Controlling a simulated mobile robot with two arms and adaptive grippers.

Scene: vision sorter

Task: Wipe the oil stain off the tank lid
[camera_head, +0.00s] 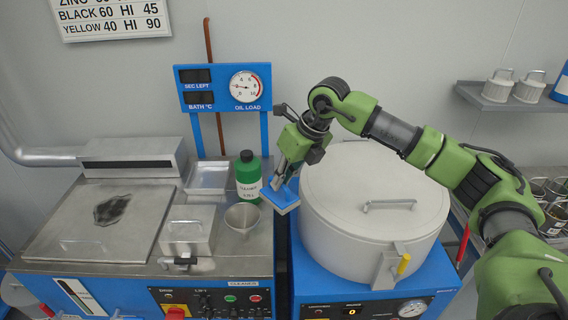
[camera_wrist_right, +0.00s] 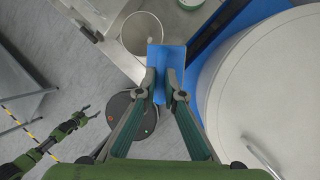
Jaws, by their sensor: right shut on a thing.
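The tank lid (camera_head: 55,240) is a flat steel plate with a bar handle, at the left of the head view. A dark, irregular oil stain (camera_head: 111,209) lies on it, right of its middle. My right gripper (camera_head: 279,181) is shut on a blue wiping pad (camera_head: 281,198), held in the air between the steel bench and the white drum, well right of the lid. In the wrist view the pad (camera_wrist_right: 167,58) sits between the fingertips (camera_wrist_right: 162,88). My left gripper (camera_wrist_right: 84,115) shows only in the wrist view, low at the left, its fingers apart and empty.
A blue gauge panel (camera_head: 223,86) rises behind. The white drum (camera_head: 340,215) is close right of the pad.

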